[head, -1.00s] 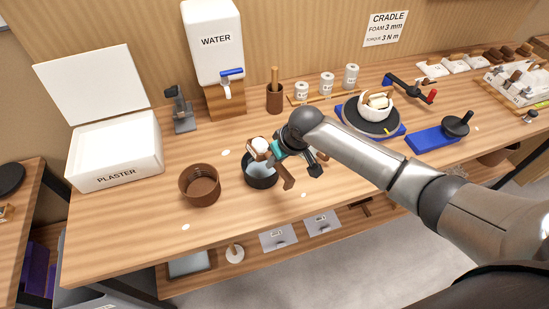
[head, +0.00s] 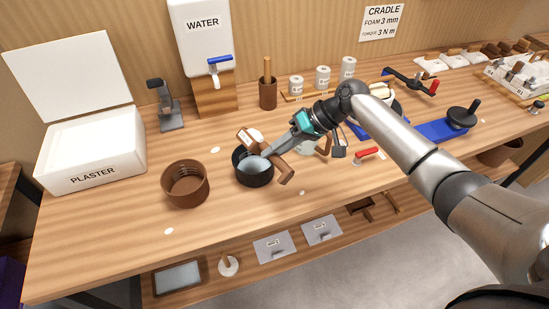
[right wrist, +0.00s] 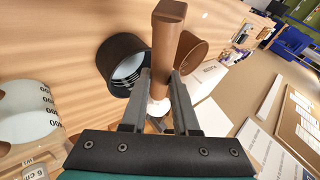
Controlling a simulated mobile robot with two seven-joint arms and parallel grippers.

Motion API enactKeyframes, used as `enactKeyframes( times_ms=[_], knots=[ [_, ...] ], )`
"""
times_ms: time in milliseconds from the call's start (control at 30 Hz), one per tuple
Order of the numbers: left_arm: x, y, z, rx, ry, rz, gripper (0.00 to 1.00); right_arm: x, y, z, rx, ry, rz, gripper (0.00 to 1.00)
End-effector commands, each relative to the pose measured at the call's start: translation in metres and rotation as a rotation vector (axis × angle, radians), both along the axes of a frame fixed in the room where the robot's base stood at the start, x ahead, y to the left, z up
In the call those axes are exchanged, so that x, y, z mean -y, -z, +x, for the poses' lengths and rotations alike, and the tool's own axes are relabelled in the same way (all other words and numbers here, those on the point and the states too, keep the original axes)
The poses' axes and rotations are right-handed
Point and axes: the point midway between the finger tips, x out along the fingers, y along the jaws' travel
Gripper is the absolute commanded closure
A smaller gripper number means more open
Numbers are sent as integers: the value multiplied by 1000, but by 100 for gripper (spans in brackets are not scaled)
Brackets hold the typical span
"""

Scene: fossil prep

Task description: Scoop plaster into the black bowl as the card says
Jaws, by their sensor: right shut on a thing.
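The black bowl (head: 241,172) stands on the bench with pale bluish contents, and it also shows in the right wrist view (right wrist: 110,75). My right gripper (head: 268,160) is shut on a brown-handled scoop (head: 284,176) above the bowl. Its brown handle (right wrist: 166,45) stands between the fingers in the right wrist view. White material shows at the scoop's far end in the head view; whether it is in the scoop I cannot tell. The white plaster box (head: 95,178) stands open at the left, its inside mostly hidden. My left gripper is not in view.
A brown tub (head: 185,188) stands left of the bowl. The white water tank (head: 203,45) has a blue tap. A wall card (head: 382,22) reads cradle, foam 3 mm, torque 3 N m. A marked white vessel (right wrist: 28,112) is near the gripper. The bench front is mostly clear.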

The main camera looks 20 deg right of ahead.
Motion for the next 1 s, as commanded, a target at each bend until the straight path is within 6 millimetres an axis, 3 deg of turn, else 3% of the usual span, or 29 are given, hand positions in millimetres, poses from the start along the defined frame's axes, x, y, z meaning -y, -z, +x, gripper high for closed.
enactKeyframes(
  times_ms=[33, 600, 1000],
  knots=[
    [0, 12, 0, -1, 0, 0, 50, 0, 6, 1, -11, 2, 38, 100],
    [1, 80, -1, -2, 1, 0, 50, 5, 17, 3, -122, 1, 412, 100],
    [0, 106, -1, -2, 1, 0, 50, 7, 18, 3, -172, 0, 569, 100]
  ],
)
